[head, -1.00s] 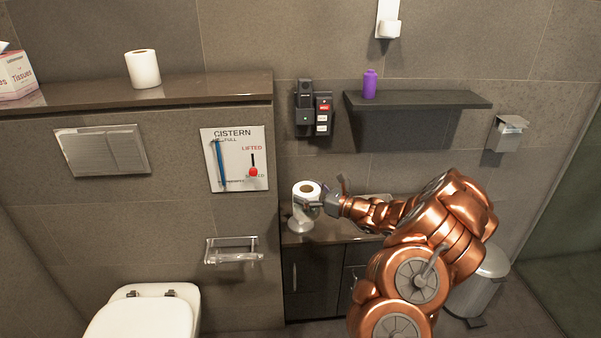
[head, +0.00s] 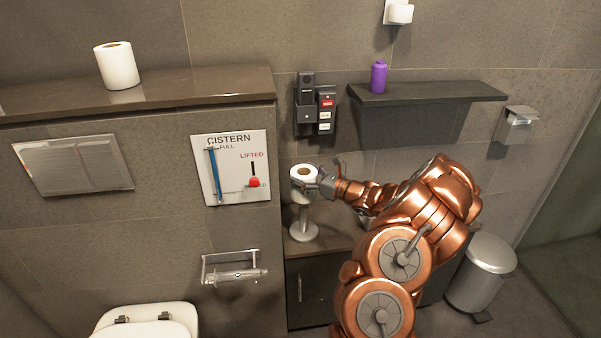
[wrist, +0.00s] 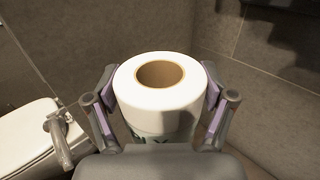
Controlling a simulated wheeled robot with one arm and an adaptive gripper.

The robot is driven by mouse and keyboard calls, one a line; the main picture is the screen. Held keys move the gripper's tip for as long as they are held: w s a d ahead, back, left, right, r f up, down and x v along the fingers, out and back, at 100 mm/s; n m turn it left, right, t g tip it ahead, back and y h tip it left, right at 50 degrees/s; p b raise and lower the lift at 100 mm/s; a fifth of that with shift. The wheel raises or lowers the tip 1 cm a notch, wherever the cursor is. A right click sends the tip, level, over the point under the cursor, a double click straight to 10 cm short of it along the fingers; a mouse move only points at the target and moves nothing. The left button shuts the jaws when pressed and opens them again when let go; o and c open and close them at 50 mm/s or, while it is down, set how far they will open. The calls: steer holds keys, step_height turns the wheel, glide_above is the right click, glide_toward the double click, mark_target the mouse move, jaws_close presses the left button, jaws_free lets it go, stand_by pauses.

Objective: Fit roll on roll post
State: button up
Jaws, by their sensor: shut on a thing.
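My gripper (wrist: 160,98) is shut on a white paper roll (wrist: 158,114), one finger on each side. The roll is upright, its brown core opening facing up; no post tip shows in the opening. In the head view, the held roll (head: 303,187) is over the counter, left of my arm. A pale roll post (head: 303,231) with a round base stands on the counter directly below the roll in the picture. The roll hides the post's upper part, so I cannot tell whether the post's top is inside the core, touching it or apart.
A second roll (head: 117,66) stands on the upper left ledge (head: 170,88). A wall-mounted holder (head: 235,269) is left of the counter (head: 335,238). A cistern panel (head: 236,150), a black wall device (head: 306,110) and a shelf (head: 430,93) with a purple bottle (head: 378,77) are nearby.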

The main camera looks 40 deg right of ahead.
mark_target(304, 211)
steer(key=shift+f+b, duration=3.45)
steer(key=shift+f, duration=4.15)
steer(key=o, duration=1)
steer(key=shift+o, duration=0.2)
steer(key=v, duration=1.2)
steer(key=shift+f, duration=0.1)
